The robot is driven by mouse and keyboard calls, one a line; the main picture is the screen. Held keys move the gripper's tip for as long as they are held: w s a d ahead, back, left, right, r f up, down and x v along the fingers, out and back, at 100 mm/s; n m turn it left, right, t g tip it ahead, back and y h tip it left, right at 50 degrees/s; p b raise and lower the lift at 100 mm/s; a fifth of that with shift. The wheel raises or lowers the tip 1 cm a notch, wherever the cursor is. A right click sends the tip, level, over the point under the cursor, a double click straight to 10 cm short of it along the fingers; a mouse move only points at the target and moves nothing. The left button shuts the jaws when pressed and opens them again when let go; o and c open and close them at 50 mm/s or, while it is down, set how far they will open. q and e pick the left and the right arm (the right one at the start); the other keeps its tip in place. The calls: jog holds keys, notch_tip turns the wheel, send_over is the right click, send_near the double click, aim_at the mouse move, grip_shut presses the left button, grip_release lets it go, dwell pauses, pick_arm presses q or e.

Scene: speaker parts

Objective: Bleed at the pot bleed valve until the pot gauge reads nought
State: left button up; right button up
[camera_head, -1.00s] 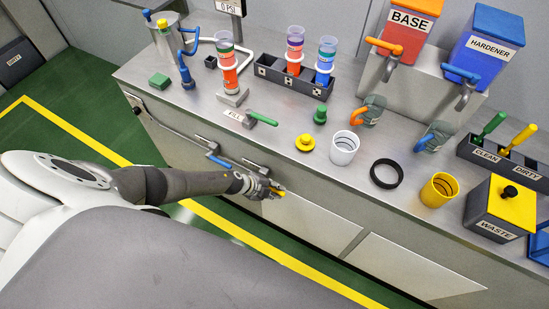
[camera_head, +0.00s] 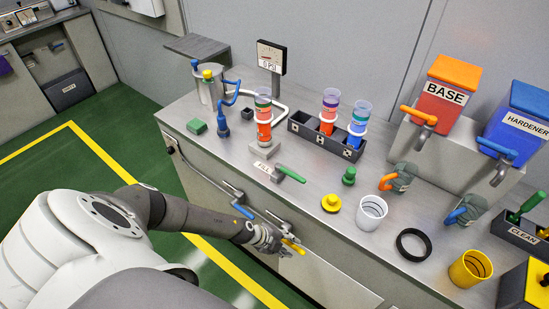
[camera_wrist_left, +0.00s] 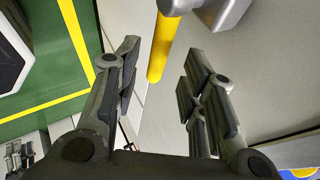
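The silver pot (camera_head: 211,92) stands at the far left of the bench, with a blue and a yellow fitting on top. A gauge (camera_head: 270,57) stands on a post behind it; its reading is too small to be sure of. On the cabinet front, one valve has a blue handle (camera_head: 242,211) and another a yellow handle (camera_head: 294,247). I see no label saying which is the bleed valve. My left gripper (camera_head: 280,244) is at the yellow handle. In the left wrist view the fingers (camera_wrist_left: 162,62) are apart, with the yellow handle (camera_wrist_left: 160,50) between their tips. My right gripper is out of view.
Green floor (camera_head: 120,130) lies open to the left.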

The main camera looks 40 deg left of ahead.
pick_arm(q)
jog(key=v, duration=0.7)
jog(key=shift+s, duration=0.15)
dwell(0.3)
